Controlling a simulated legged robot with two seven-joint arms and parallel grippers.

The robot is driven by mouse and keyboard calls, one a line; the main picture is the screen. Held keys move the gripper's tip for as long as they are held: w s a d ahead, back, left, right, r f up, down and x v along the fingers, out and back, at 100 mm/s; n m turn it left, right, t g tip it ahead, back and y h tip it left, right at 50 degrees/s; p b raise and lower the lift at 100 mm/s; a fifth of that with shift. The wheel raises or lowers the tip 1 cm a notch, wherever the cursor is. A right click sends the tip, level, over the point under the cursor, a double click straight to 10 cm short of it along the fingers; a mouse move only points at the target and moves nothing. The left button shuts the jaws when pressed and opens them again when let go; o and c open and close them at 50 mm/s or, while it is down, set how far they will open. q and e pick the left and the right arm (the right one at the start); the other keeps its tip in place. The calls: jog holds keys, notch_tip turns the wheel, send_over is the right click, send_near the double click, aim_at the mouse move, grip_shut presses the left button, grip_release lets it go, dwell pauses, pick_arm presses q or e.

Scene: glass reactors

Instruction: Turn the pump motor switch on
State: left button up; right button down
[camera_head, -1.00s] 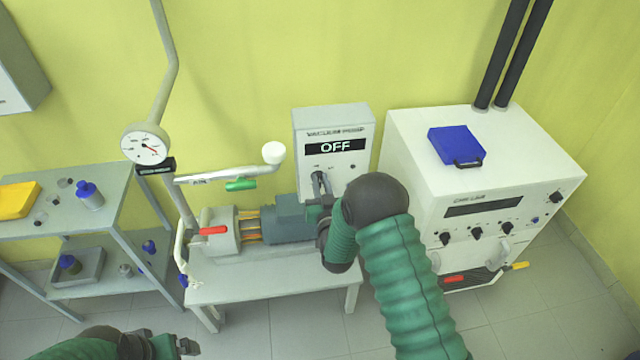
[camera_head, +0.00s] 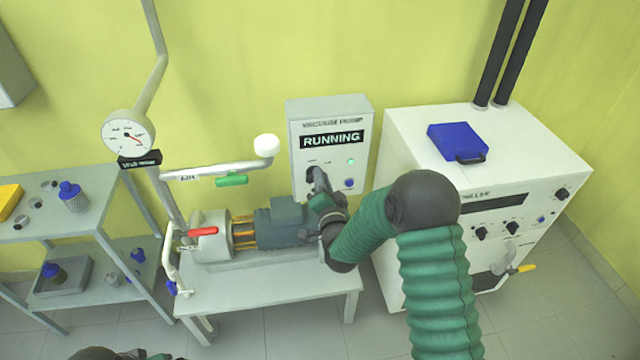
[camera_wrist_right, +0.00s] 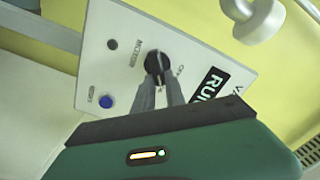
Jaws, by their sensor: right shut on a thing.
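The vacuum pump control box (camera_head: 362,124) is on the yellow wall above the pump. Its display (camera_head: 331,139) reads RUNNING and a green light (camera_head: 351,161) is lit on its face. My right gripper (camera_head: 316,180) is at the box's lower left. In the right wrist view the gripper (camera_wrist_right: 160,85) is shut on a black rotary switch knob (camera_wrist_right: 157,63). A blue button (camera_wrist_right: 106,102) is on the same panel. The pump motor (camera_head: 280,224) sits on the bench below. My left gripper shows only partly at the bottom edge of the head view (camera_head: 135,355).
A white chiller cabinet (camera_head: 400,240) stands to the right with a blue case (camera_head: 457,140) on top. A white pipe with a green lever (camera_head: 231,180) and a red-handled valve (camera_head: 203,232) are left of the motor. A grey shelf (camera_head: 100,215) with bottles and a gauge (camera_head: 128,133) are further left.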

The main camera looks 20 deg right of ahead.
jog(key=shift+d+f+m+b, duration=0.15)
jog(key=shift+f+m+b, duration=0.15)
jog(key=shift+m, duration=0.3)
jog(key=shift+s, duration=0.1)
jog(key=c, duration=1.4)
grip_release()
jog(key=shift+r, duration=0.1)
jog(key=p+v, duration=0.7)
jog(key=v, duration=0.9)
jog(key=shift+s, duration=0.35)
